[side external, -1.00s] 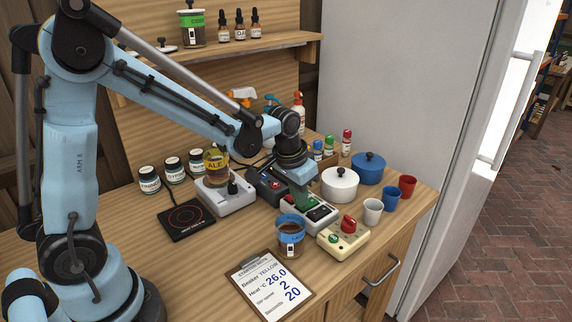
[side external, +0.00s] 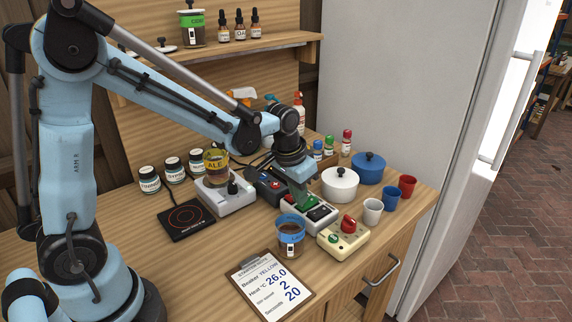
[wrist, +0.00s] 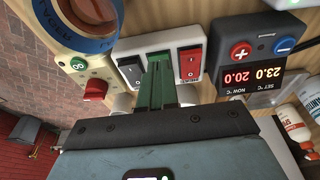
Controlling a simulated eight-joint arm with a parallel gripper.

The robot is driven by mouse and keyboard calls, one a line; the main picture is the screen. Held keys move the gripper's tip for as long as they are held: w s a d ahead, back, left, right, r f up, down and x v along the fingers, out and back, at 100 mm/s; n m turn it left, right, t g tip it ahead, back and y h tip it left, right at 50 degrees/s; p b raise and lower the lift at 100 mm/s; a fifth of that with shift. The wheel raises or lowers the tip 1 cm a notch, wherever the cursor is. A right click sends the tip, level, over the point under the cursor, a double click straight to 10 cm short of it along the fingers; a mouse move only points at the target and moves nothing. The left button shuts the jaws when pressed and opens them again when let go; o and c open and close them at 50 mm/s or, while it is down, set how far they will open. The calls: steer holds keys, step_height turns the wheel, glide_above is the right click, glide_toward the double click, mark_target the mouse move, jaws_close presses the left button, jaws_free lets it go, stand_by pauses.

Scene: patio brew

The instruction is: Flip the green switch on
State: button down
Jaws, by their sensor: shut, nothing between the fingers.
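A white switch box (side external: 321,222) stands on the bench. In the wrist view the box (wrist: 210,45) shows a black rocker (wrist: 130,69) on the left and a red rocker (wrist: 190,64) on the right. My gripper (side external: 301,203) is over this box, pointing down. In the wrist view my gripper (wrist: 158,65) has its green fingers shut and empty, tips at the middle of the box between the two rockers. The fingers hide that middle spot, so I cannot tell the green switch or its position. Contact is also unclear.
A cream box (side external: 330,246) with a green button and red knob stands nearby, beside a blue-labelled beaker (side external: 291,241). A heater control (side external: 268,187) is on the other side. A white pot (side external: 340,187) and cups stand close by. A clipboard (side external: 268,287) lies in front.

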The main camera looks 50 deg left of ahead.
steer(key=shift+r, duration=0.2)
steer(key=shift+r, duration=0.5)
steer(key=s+v, duration=0.2)
steer(key=v, duration=1)
steer(key=shift+s+r, duration=0.1)
